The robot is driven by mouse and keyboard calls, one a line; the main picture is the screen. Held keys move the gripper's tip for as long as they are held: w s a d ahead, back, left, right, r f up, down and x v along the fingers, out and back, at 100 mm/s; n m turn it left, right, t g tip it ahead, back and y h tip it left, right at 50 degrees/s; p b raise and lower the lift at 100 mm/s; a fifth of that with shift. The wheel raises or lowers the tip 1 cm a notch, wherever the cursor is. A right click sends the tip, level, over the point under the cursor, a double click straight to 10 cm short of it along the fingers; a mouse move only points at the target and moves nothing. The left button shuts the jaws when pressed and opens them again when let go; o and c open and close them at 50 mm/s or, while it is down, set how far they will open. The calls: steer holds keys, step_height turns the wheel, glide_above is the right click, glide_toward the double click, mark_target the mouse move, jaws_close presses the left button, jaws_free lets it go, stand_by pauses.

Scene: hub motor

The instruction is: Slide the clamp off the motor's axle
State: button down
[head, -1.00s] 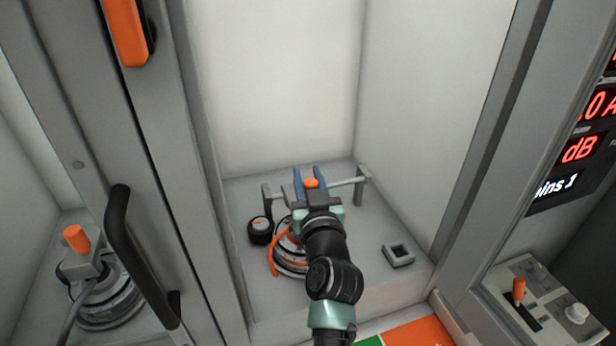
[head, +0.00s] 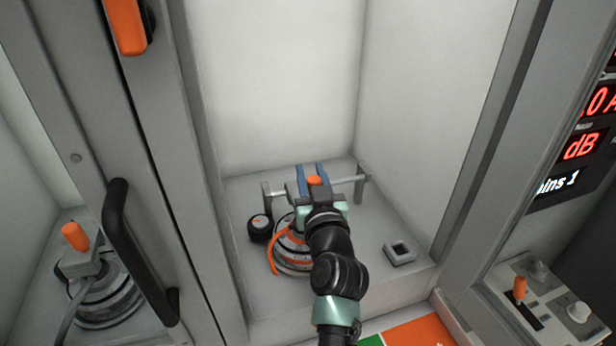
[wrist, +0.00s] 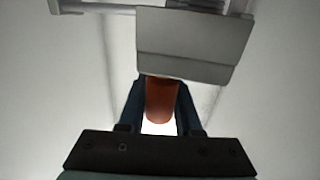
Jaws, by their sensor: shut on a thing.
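The clamp shows in the wrist view as a wide grey block (wrist: 194,45) with an orange handle (wrist: 160,100). My gripper (wrist: 160,95) is shut on the handle, with one blue finger on each side. In the head view the orange handle (head: 314,181) shows between the blue fingers of my gripper (head: 312,172), above and behind the motor. The round motor (head: 292,258), with an orange cable along its left side, sits on the chamber floor, partly behind my arm. The axle is hidden, so I cannot tell whether the clamp still touches it.
A metal rail on posts (head: 352,183) stands at the back of the chamber. A black knob-like cylinder (head: 260,228) is left of the motor; a small grey square socket (head: 400,252) is at right. A black door handle (head: 135,250) and chamber walls bound the space. Floor at right is mostly clear.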

steer(key=w+d+b, duration=0.3)
steer(key=d+b, duration=0.6)
steer(key=d, duration=0.1)
steer(key=shift+w+d+b, duration=0.2)
steer(key=shift+d+b, duration=0.2)
steer(key=shift+d, duration=0.1)
steer(key=c, duration=0.6)
jaws_free()
